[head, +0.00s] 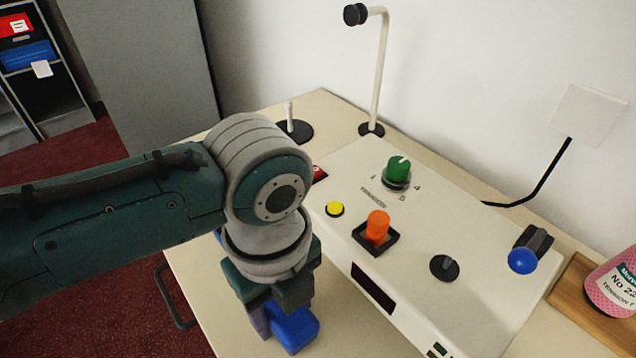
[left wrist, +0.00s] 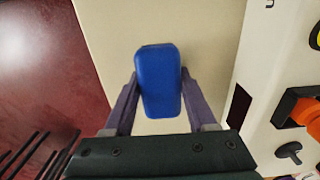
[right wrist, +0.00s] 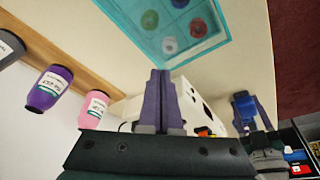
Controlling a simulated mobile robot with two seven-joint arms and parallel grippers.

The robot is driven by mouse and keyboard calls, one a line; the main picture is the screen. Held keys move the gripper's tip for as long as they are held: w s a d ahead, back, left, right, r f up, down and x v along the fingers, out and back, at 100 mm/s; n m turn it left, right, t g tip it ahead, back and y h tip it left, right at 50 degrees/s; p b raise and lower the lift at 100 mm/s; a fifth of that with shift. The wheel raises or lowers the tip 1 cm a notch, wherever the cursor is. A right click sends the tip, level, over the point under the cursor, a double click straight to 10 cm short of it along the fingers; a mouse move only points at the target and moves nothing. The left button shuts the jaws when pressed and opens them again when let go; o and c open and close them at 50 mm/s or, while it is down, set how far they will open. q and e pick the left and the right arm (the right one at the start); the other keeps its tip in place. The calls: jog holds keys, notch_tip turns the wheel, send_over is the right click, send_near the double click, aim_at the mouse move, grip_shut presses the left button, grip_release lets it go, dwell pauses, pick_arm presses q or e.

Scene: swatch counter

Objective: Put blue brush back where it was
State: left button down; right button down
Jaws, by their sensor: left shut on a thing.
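The blue brush shows as a rounded blue block (head: 296,329) low in the head view, at the counter's near left. In the left wrist view the blue brush (left wrist: 159,82) lies between both purple fingers of my left gripper (left wrist: 158,100), which is shut on it. My left gripper (head: 272,312) points down over bare counter, left of the white console (head: 335,235); whether the brush touches the counter is unclear. In the right wrist view my right gripper (right wrist: 160,100) has its fingers together and nothing between them. The brush (right wrist: 245,106) also shows there.
The console carries a green knob (head: 397,171), orange knob (head: 377,226), yellow button (head: 335,209), black dial (head: 445,267) and blue ball (head: 522,261). A black-based peg (head: 294,129) and bent post (head: 380,70) stand behind. A teal tray (right wrist: 222,40) holds several round pieces. Spools (right wrist: 48,88) line a board.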

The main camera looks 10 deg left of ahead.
pick_arm(q)
jog(key=shift+c, duration=1)
grip_release()
jog(key=shift+f, duration=0.1)
jog(key=shift+r, duration=0.45)
pick_arm(e)
jog(key=shift+r, duration=0.2)
pick_arm(q)
jog(key=s+r+n+p, duration=0.1)
jog(key=r, duration=0.2)
jog(key=d+r+n+h+p, duration=0.1)
jog(key=r, duration=0.3)
jog(key=s+d+r+n+p, duration=0.1)
jog(key=r, duration=0.2)
jog(key=shift+s+r, duration=0.3)
jog(key=shift+s, duration=0.05)
jog(key=s+a+n+t, duration=0.1)
jog(key=s+a+n, duration=0.3)
jog(key=n, duration=0.6)
jog(key=s+a+r+n+t, duration=0.1)
jog(key=s+a+n, duration=0.4)
jog(key=n, duration=0.5)
jog(key=shift+s+a+r+n+t+y, duration=0.35)
jog(key=shift+a+t, duration=0.45)
jog(key=shift+a, duration=0.35)
pick_arm(e)
notch_tip(320, 180, up, 3)
jog(key=shift+f, duration=0.15)
